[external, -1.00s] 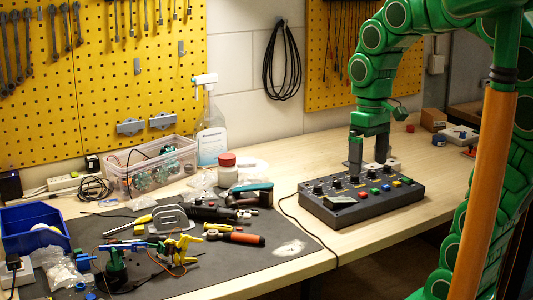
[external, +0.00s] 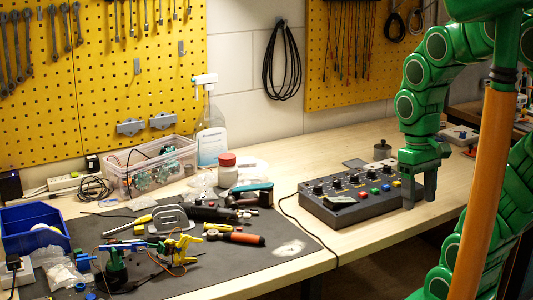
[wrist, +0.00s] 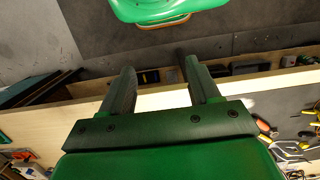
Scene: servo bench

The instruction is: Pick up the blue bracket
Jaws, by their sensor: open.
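Small blue parts (external: 83,261) lie at the left end of the dark mat, beside a small jointed model with green, blue and yellow pieces (external: 117,262). One of them may be the blue bracket, but they are too small to tell. My gripper (external: 420,192) is far to the right of them, by the right end of the black control box, fingers pointing down. It is open and empty. In the wrist view its two fingers (wrist: 160,78) stand apart, with a pale bench strip behind them; no blue bracket can be made out there.
The control box (external: 350,208) with knobs and coloured buttons stands on the bench. A blue bin (external: 30,222), clear parts box (external: 150,170), spray bottle (external: 211,135), white jar (external: 227,175) and hand tools crowd the left. Pale bench behind the control box is mostly clear.

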